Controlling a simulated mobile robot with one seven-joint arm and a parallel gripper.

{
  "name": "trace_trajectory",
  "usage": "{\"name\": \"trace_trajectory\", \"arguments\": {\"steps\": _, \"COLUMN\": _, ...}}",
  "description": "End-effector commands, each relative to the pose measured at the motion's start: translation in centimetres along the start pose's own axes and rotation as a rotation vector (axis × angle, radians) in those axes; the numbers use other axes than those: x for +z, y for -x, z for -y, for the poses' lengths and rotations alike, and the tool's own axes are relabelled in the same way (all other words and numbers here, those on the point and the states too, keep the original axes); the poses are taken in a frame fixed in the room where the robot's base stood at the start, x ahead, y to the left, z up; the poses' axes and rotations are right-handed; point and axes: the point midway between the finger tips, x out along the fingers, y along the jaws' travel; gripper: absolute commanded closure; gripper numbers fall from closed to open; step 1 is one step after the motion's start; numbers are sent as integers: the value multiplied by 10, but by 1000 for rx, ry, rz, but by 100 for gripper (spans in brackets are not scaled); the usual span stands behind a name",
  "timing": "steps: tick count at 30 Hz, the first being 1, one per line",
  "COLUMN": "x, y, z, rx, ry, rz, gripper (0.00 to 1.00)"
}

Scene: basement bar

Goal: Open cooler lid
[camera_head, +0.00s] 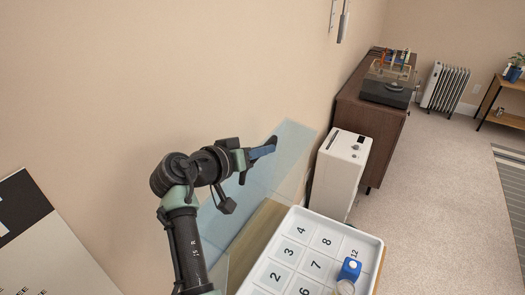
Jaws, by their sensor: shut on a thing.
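A pale blue, see-through panel (288,150) slants along the wall, and it appears to be the cooler's lid. A small, darker blue piece (262,152) shows between my fingers. My gripper (260,157) is at the panel's upper part, with its dark fingers shut on this blue piece. I cannot tell whether the piece belongs to the lid. My arm hides part of the panel's left side, and the cooler's body is not clearly visible.
A white appliance (342,172) and a dark cabinet (371,122) stand along the wall.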

Motion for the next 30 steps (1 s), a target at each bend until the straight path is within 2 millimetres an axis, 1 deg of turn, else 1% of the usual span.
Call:
{"name": "trace_trajectory", "arguments": {"steps": 2, "x": 3, "y": -1, "z": 0, "rx": 0, "ry": 3, "rz": 7, "gripper": 100}}
{"name": "trace_trajectory", "arguments": {"steps": 3, "x": 3, "y": -1, "z": 0, "rx": 0, "ry": 3, "rz": 7, "gripper": 79}}
{"name": "trace_trajectory", "arguments": {"steps": 7, "x": 3, "y": -1, "z": 0, "rx": 0, "ry": 2, "rz": 6, "gripper": 56}}
{"name": "trace_trajectory", "arguments": {"steps": 8, "x": 3, "y": -1, "z": 0, "rx": 0, "ry": 2, "rz": 6, "gripper": 53}}
{"name": "trace_trajectory", "arguments": {"steps": 16, "x": 2, "y": 0, "z": 0, "rx": 0, "ry": 0, "rz": 3, "gripper": 53}}
{"name": "trace_trajectory", "arguments": {"steps": 20, "x": 2, "y": 10, "z": 1, "rx": -1, "ry": 0, "rz": 1, "gripper": 53}}
{"name": "trace_trajectory", "arguments": {"steps": 23, "x": 3, "y": 26, "z": 2, "rx": -3, "ry": -1, "rz": 0, "gripper": 53}}
{"name": "trace_trajectory", "arguments": {"steps": 30, "x": 4, "y": 80, "z": 2, "rx": -4, "ry": -1, "rz": 1, "gripper": 53}}
